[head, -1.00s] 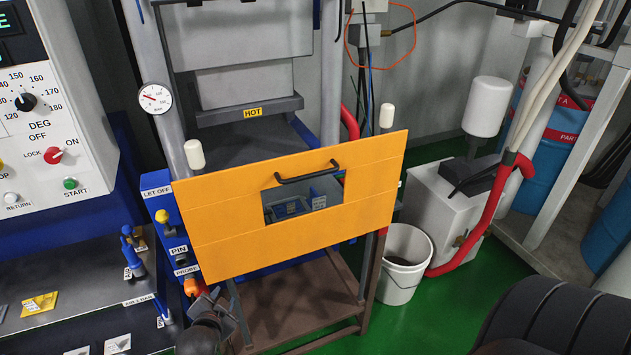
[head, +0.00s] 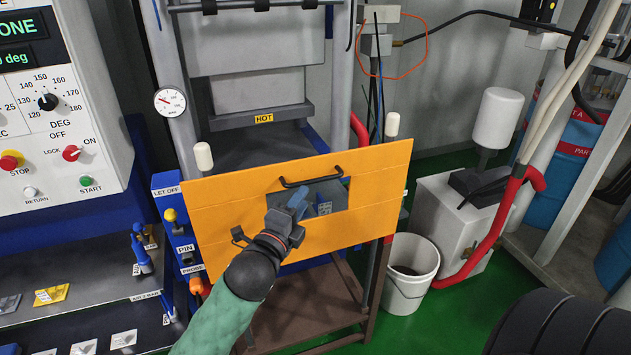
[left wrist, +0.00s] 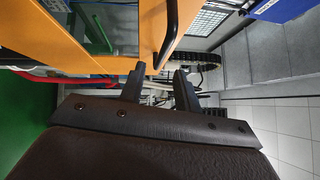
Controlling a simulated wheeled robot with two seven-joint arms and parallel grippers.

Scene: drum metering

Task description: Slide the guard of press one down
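The guard (head: 225,205) of the press is an orange panel with a window and a black bar handle (head: 310,176) across the window's top. It stands in front of the press, below the HOT label (head: 264,118). My left gripper (head: 299,198) is in front of the window, a little below the handle, and hides part of the panel. In the left wrist view the two fingers of my left gripper (left wrist: 160,84) are apart with nothing between them. The handle (left wrist: 170,32) is just beyond the fingertips, apart from them. My right gripper is not in view.
Two white-capped posts (head: 203,156) rise behind the guard. A control panel (head: 75,130) and a shelf with parts (head: 85,285) are at the left. A white bucket (head: 408,270), a red hose (head: 490,230) and a grey unit (head: 445,220) stand at the right.

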